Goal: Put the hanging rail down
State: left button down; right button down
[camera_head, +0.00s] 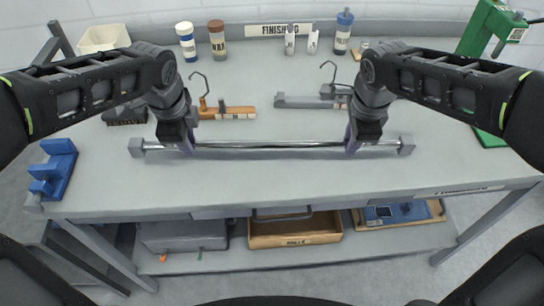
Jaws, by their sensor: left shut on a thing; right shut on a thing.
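The hanging rail (270,145) is a thin shiny metal bar with a grey block at each end. It lies level from left to right above or on the front part of the grey table (265,185); I cannot tell whether it touches the top. My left gripper (185,147) is shut on the rail near its left end. My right gripper (354,146) is shut on it near its right end. The fingers hide short parts of the rail.
Behind the rail lie an orange hook piece (225,113) and a grey hook piece (300,102). Bottles, including a brown one (217,42), stand at the back. A blue stepped block (56,168) is at the left edge. The table front is clear. A wooden drawer box (295,237) sits below.

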jog(key=shift+f, duration=0.1)
